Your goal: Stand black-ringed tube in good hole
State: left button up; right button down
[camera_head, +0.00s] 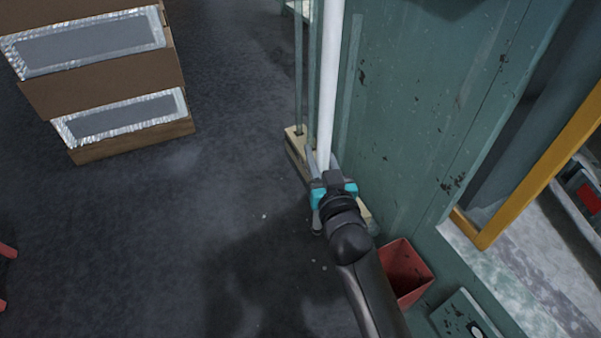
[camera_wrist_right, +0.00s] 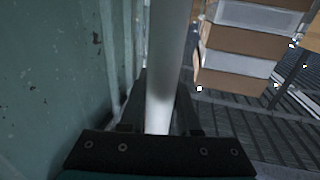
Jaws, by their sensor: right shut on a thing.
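My right gripper (camera_head: 327,188) is shut on a long white tube (camera_head: 331,75), which stands close to upright in front of the green wall. In the right wrist view the tube (camera_wrist_right: 167,65) runs up between the two fingers. No black ring shows on the part in view, and its top is outside the head view. A pale wooden block (camera_head: 296,143) stands on the floor against the wall, with thin glass tubes (camera_head: 299,65) rising from it. My gripper and arm cover part of the block, so its holes and the tube's lower end cannot be made out. My left gripper is not seen.
A green wall (camera_head: 430,90) stands close on the right. A red bin (camera_head: 405,272) is beside my right arm at the wall's foot. Stacked brown boxes (camera_head: 105,80) stand at the upper left. The dark floor between is mostly clear. A yellow frame (camera_head: 540,150) is at far right.

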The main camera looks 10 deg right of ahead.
pick_arm(q)
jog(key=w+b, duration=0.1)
jog(key=b, duration=0.1)
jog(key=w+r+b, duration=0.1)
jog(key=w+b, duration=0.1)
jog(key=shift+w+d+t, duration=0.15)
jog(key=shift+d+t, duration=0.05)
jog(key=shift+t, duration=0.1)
pick_arm(e)
jog(key=w+a+f, duration=0.2)
jog(key=w+f, duration=0.3)
jog(key=w, duration=0.1)
jog(key=shift+w+f, duration=0.2)
jog(key=shift+f, duration=0.05)
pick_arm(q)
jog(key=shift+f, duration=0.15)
pick_arm(e)
jog(key=shift+a, duration=0.1)
